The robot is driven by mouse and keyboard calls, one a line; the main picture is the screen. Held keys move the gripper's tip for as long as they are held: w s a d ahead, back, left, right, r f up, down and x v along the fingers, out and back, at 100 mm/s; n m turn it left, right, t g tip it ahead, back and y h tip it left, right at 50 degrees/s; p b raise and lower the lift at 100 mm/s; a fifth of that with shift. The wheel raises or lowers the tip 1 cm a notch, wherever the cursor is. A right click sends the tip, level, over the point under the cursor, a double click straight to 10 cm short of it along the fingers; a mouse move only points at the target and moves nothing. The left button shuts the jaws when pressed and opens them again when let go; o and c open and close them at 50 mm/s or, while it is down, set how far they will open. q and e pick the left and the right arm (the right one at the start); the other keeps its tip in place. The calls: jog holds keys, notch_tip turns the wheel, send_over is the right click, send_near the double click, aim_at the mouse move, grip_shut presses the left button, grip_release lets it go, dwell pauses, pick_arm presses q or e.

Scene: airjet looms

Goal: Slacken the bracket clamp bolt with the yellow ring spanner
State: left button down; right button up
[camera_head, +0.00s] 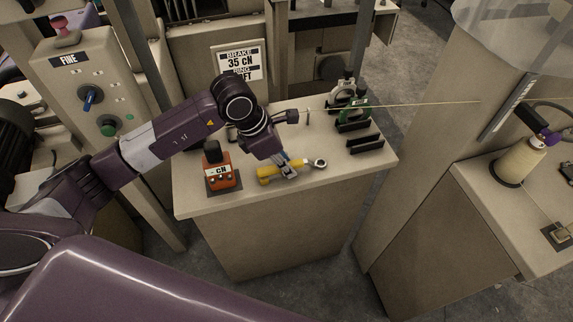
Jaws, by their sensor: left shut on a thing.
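The yellow ring spanner (266,175) is on or just above the top of the beige cabinet (215,203), near its front edge. Its yellow handle points left and its metal ring end points right. My left gripper (288,169) reaches down from above and is shut on the spanner's shank. I cannot tell whether the spanner touches the top. Green and white bracket-like parts (350,101) stand at the back right of the cabinet top, apart from the spanner. The clamp bolt is too small to make out. My right gripper is not in view.
An orange-red "CN" meter (217,168) stands left of the spanner. Black slotted holders (365,144) sit at the right. A thin yarn crosses the back to the right, where a yarn cone (520,160) stands. A "BRAKE 35 CN" sign (239,62) is behind.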

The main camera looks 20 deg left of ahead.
pick_arm(q)
jog(key=shift+r, duration=0.5)
notch_tip(320, 180, up, 19)
jog(key=b, duration=0.2)
jog(key=shift+b, duration=0.35)
jog(key=c, duration=2.5)
grip_release()
grip_shut()
jog(key=shift+o, duration=0.4)
grip_release()
grip_shut()
